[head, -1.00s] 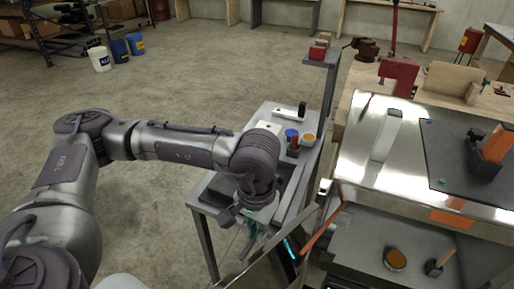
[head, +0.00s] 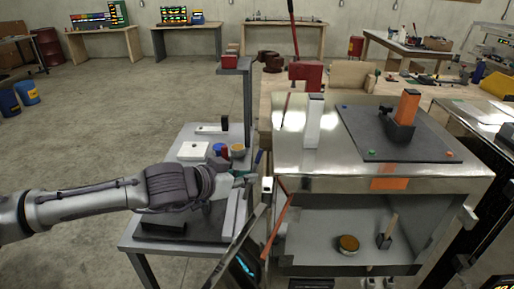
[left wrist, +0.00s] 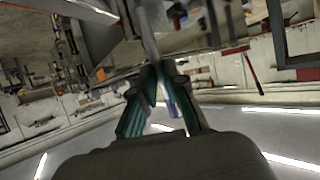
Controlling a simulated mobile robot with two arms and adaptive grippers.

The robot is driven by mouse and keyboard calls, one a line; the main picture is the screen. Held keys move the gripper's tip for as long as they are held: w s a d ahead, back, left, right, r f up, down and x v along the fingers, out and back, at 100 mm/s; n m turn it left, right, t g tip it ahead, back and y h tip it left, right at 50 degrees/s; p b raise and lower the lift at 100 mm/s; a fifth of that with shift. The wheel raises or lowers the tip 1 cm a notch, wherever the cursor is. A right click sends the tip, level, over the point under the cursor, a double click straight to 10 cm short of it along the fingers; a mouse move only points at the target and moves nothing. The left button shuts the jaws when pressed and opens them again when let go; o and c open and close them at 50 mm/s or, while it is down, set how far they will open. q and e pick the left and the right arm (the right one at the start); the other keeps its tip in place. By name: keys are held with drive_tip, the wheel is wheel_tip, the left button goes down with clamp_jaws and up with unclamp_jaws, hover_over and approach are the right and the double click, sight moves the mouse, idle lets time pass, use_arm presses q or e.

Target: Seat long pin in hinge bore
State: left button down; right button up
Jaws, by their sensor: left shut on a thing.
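My left gripper (head: 256,168) is over the back right part of the grey side stand in the head view. In the left wrist view its green-padded fingers (left wrist: 160,98) are closed around a slim grey rod, which looks like the long pin (left wrist: 147,36). The rod points away from the palm; its far end is hard to make out. A dark bracket (head: 398,131) with an upright orange block stands on a black mat on the metal bench. I cannot tell whether it is the hinge, and no bore is clear. My right gripper is not in view.
The grey side stand (head: 135,238) holds a white box (head: 193,151), a blue cup (head: 221,149) and an orange-topped cup (head: 238,151). The metal bench (head: 290,168) stands close on the right, with a white upright block (head: 313,122). Open floor lies to the left.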

use_arm(q)
drive_tip(key=w+d+r+m+g+h, duration=0.1)
drive_tip(key=d+r+m+h, duration=0.2)
drive_tip(key=r+h, duration=0.4)
drive_tip(key=shift+w+r+m, duration=0.2)
drive_tip(key=shift+w+m, duration=0.1)
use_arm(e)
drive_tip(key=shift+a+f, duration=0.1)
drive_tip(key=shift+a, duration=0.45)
use_arm(q)
drive_tip(key=shift+f, duration=0.1)
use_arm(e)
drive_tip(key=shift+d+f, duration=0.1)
use_arm(q)
wheel_tip(320, 180, down, 6)
drive_tip(key=b, duration=0.7)
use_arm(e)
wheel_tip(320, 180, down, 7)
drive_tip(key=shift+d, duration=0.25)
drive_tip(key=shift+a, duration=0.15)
use_arm(q)
drive_tip(key=shift+b, duration=0.65)
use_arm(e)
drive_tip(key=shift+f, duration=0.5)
use_arm(q)
drive_tip(key=shift+f+b, duration=2.9)
drive_tip(key=shift+b, duration=0.15)
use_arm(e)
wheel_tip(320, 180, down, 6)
